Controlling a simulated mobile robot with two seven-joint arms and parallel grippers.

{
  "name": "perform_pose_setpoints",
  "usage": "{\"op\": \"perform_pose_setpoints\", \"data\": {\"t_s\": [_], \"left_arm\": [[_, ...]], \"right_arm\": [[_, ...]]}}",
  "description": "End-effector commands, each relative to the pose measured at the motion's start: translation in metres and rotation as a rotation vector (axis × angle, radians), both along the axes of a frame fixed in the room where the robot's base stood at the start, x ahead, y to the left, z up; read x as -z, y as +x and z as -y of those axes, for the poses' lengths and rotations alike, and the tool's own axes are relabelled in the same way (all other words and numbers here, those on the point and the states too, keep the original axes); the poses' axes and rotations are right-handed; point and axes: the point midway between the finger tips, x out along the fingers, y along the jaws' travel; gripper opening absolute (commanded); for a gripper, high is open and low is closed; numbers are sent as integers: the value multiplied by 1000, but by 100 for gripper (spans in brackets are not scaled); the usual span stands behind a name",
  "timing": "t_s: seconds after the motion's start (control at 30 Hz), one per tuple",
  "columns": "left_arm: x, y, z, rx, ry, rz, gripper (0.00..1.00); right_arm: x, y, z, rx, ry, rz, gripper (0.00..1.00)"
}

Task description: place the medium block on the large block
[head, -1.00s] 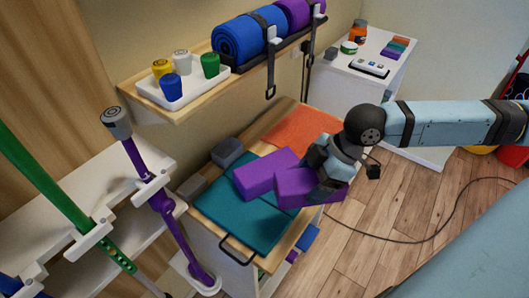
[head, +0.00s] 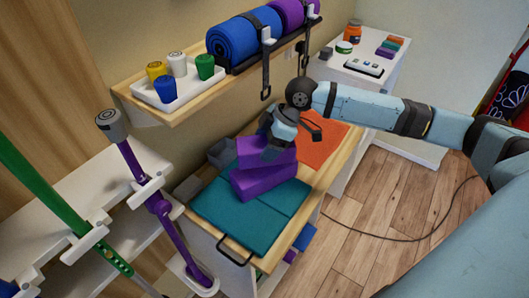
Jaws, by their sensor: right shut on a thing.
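Two purple blocks are above the teal mat (head: 245,222) on the low cabinet. The lower one, which I take as the large block (head: 268,184), lies on the mat. The upper one, which I take as the medium block (head: 256,155), is in my right gripper (head: 280,142). It is over the back part of the large block, slightly turned to it. Whether the two touch is unclear. My right gripper is shut on the medium block from above, and its fingertips are partly hidden. My left gripper is not in view.
Two grey blocks (head: 221,152) (head: 187,190) sit at the cabinet's left edge. An orange cloth (head: 318,145) lies at the back right. A wall shelf (head: 143,108) with a cup tray and rolled mats hangs behind. A rack with purple and green poles stands left.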

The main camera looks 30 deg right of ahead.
Motion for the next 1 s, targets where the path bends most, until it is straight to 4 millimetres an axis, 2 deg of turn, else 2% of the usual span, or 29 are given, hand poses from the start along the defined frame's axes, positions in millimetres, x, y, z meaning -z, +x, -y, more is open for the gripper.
{"op": "perform_pose_setpoints", "data": {"t_s": [0.2,0.3,0.6,0.63,0.7,0.73,1.0], "left_arm": [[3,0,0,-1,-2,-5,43],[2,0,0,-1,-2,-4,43],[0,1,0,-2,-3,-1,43],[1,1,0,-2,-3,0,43],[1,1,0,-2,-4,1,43],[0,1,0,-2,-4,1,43],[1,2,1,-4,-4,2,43]], "right_arm": [[37,1,-1,1,2,-1,46],[41,8,0,1,0,0,46],[43,7,0,0,0,-2,46],[43,7,0,0,-1,0,79],[43,7,0,0,-1,0,95],[43,7,0,0,-1,0,98],[41,7,0,0,0,0,98]]}}
